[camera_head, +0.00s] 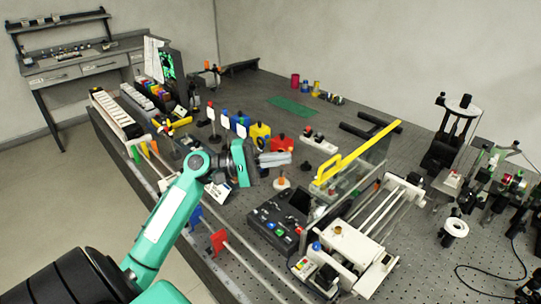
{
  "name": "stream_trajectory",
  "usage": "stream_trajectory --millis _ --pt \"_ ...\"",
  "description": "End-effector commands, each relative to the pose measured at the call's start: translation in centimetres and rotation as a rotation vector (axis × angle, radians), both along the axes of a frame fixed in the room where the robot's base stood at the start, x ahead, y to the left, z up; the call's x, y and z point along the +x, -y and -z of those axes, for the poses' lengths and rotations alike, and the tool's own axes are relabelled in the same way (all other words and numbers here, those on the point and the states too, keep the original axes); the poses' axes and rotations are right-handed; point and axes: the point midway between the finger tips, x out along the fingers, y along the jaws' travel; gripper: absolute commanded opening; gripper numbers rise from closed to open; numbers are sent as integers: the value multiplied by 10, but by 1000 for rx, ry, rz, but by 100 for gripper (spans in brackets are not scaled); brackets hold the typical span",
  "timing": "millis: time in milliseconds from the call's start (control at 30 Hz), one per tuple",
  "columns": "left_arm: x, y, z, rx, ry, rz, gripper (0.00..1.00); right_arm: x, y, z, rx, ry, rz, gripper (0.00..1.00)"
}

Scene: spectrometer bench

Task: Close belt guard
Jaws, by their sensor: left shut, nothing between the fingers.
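The belt guard (366,166) is a clear panel with a yellow edge and a yellow handle (328,170). It stands raised, tilted up along the left side of a white belt unit (352,244) with pale rails. The rails under it lie uncovered. My left arm comes in from the left. My left gripper (288,158) is shut and empty, left of the guard's handle and apart from it in the picture. My right gripper is not in view.
Red, yellow and blue blocks (260,134) stand behind my gripper. Optical mounts (454,228) crowd the right. The back middle of the perforated bench is mostly clear.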

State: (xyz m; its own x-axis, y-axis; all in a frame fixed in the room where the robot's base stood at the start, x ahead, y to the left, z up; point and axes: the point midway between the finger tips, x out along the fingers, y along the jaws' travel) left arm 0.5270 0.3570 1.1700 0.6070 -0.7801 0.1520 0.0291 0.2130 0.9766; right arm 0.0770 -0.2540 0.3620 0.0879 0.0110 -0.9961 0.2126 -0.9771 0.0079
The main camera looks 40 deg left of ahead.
Motion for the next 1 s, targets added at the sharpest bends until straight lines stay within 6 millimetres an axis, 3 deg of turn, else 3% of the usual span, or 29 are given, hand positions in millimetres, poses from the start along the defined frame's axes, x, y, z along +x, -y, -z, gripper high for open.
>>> stream_trajectory --millis 33,200,433,1000 --pt "8 9 -8 -2 2 1 0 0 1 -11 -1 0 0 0" --pt "30 38 -14 -2 2 2 0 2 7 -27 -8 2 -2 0" --pt "25 66 -17 -1 -1 0 0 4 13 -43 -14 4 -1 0" --pt "24 76 -16 1 0 -1 0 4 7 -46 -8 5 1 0"
